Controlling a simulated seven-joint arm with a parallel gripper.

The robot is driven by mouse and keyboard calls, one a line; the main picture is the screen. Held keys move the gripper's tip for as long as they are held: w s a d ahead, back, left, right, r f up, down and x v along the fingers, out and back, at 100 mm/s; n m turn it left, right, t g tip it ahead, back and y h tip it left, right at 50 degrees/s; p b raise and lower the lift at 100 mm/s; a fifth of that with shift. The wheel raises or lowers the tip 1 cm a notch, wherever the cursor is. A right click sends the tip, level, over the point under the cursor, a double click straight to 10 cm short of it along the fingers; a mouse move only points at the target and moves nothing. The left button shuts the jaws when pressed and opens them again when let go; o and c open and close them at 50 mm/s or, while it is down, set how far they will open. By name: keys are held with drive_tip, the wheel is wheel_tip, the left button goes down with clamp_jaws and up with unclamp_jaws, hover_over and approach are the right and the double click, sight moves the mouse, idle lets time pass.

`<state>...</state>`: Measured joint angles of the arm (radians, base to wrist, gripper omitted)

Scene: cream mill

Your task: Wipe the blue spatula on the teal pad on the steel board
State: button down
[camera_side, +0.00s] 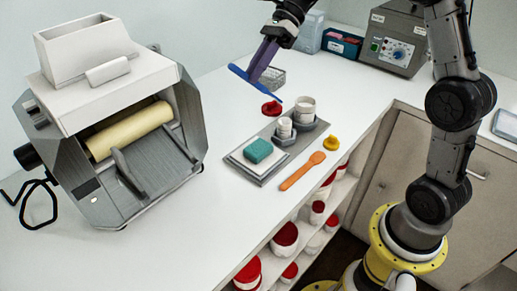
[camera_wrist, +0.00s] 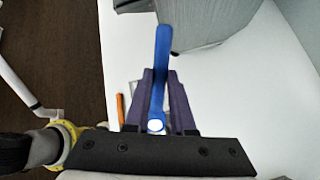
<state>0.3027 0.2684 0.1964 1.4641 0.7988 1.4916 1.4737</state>
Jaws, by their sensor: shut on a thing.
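My gripper (camera_side: 262,62) has purple fingers and is shut on the blue spatula (camera_side: 255,84), holding it in the air above and behind the steel board. In the wrist view the spatula (camera_wrist: 163,50) runs up between the fingers (camera_wrist: 160,78). In the side view it slants down to the right, apart from everything on the counter. The teal pad (camera_side: 258,150) lies on a white plate at the left part of the steel board (camera_side: 262,181). The spatula is well above the pad and not touching it.
White jars (camera_side: 305,106) stand in grey holders on the board's far part. An orange spatula (camera_side: 302,171) lies to its right, near the counter edge. Red (camera_side: 271,108) and yellow (camera_side: 331,143) lids lie nearby. A large roller mill (camera_side: 115,120) stands left; the counter before it is clear.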

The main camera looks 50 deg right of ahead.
drive_tip(key=a+f+n, duration=0.1)
drive_tip(key=n, duration=0.1)
drive_tip(key=s+f+n+h, duration=0.1)
drive_tip(key=shift+s+a+f+n, duration=0.1)
drive_tip(key=shift+a+f+n, duration=0.2)
drive_tip(key=shift+a+n, duration=0.1)
drive_tip(key=s+a+n, duration=0.5)
drive_tip(key=s+a, duration=0.3)
drive_tip(key=shift+w+d+f, duration=0.1)
drive_tip(key=shift+w+f, duration=0.05)
drive_tip(key=shift+f, duration=1.25)
drive_tip(key=shift+w+d+f, duration=0.1)
drive_tip(key=shift+f, duration=1.25)
drive_tip(key=shift+f, duration=0.45)
drive_tip(key=shift+s+a, duration=0.1)
